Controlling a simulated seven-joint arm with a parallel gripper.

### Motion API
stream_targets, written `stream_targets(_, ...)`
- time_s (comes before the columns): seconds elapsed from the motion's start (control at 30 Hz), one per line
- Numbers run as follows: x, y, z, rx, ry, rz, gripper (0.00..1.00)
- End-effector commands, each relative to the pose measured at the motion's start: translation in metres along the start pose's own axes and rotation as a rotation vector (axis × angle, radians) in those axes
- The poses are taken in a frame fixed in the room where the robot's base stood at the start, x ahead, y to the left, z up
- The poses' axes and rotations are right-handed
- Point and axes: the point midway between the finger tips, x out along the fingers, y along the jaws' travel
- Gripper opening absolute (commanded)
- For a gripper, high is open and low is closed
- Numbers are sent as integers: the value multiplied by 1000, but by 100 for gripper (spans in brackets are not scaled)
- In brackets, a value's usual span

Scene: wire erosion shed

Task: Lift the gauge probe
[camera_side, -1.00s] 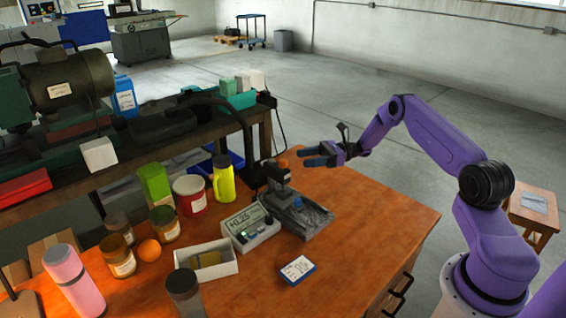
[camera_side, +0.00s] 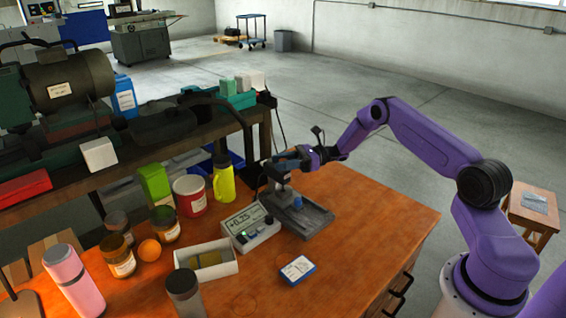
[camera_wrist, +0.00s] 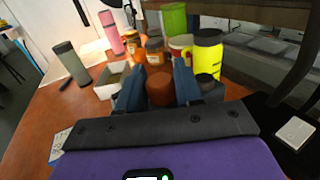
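The gauge probe (camera_side: 276,180) stands upright at the back of its dark base (camera_side: 312,220), behind the display box. My gripper (camera_side: 288,157) is at the top of the probe, coming in from the right. In the wrist view a brown-orange cylindrical knob (camera_wrist: 160,90) lies between the two blue fingers of my gripper (camera_wrist: 160,76). The fingers are apart, one on each side of the knob. Whether they touch it is hard to tell. In the side view the fingers hide most of the probe's top.
A display box (camera_side: 250,228) stands left of the base. A white tray (camera_side: 206,262) and a small labelled card (camera_side: 297,270) lie nearer the front. A yellow bottle (camera_side: 223,180) and red mug (camera_side: 190,195) stand further left. The table's right part is clear.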

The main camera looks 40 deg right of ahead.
Motion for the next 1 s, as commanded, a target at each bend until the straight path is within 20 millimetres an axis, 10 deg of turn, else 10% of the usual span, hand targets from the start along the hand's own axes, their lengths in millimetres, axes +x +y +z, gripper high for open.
stream_targets(0.1,0,0,0,0,0,1,0)
stream_targets(0.8,-1,0,28,-2,-5,3,0)
stream_targets(0.83,-1,0,29,-3,-6,3,38)
stream_targets(0.87,-1,0,29,-3,-5,3,47)
stream_targets(1.0,0,0,28,-2,-3,3,54)
